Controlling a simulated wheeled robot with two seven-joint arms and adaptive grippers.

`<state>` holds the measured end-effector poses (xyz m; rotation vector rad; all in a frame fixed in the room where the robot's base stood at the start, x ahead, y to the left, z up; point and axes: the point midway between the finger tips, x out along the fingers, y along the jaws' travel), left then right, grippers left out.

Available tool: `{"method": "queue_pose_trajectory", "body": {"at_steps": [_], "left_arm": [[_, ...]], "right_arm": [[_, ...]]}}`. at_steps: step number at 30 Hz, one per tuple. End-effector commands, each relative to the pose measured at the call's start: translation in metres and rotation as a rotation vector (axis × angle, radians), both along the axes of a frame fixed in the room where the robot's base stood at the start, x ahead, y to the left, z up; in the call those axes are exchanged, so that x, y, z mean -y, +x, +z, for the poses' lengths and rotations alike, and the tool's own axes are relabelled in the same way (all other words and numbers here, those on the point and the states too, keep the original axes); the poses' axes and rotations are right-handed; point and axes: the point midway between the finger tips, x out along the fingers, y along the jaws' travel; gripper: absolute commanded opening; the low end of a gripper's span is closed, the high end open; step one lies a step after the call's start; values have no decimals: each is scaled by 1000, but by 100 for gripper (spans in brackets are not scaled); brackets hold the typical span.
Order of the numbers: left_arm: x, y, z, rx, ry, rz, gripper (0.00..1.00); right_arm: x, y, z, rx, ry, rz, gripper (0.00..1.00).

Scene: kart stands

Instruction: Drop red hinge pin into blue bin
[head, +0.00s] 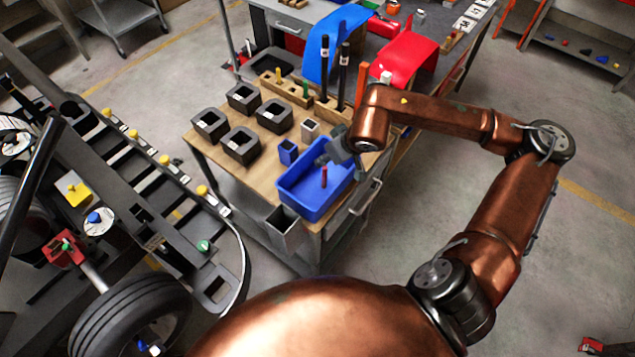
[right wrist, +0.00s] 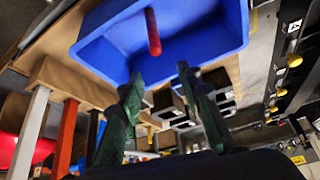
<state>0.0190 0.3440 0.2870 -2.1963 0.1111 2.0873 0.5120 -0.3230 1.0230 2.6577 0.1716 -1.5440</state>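The blue bin (head: 290,184) sits at the front corner of the wooden-topped workbench and also shows in the right wrist view (right wrist: 215,30). The red hinge pin (head: 324,174) is roughly upright within the bin's outline; I cannot tell whether it touches the bin floor. In the right wrist view the pin (right wrist: 153,32) lies beyond my fingertips, apart from them. My right gripper (head: 325,158) is over the bin's far side. In the wrist view its green fingers (right wrist: 158,75) are spread with nothing between them. My left gripper is not in view.
A small blue cup (head: 288,152) stands behind the bin, with several black square bins (head: 241,145) to the left. A grey open container (head: 284,228) hangs at the bench front. Tall black and orange posts stand behind my right wrist.

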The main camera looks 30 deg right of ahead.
Motion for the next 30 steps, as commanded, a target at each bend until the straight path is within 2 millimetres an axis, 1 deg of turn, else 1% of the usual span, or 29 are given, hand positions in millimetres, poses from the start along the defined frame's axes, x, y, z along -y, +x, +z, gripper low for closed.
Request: {"method": "queue_pose_trajectory", "body": {"at_steps": [5,15,18,24,30], "left_arm": [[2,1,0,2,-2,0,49],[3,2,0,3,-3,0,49],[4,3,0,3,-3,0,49],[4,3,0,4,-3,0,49],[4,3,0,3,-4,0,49]], "right_arm": [[2,-9,17,2,-3,-1,33],[7,-44,79,4,-5,-2,33],[9,-50,90,2,-3,-3,33],[8,-58,102,1,-2,0,33],[7,-59,104,1,0,1,33]]}}
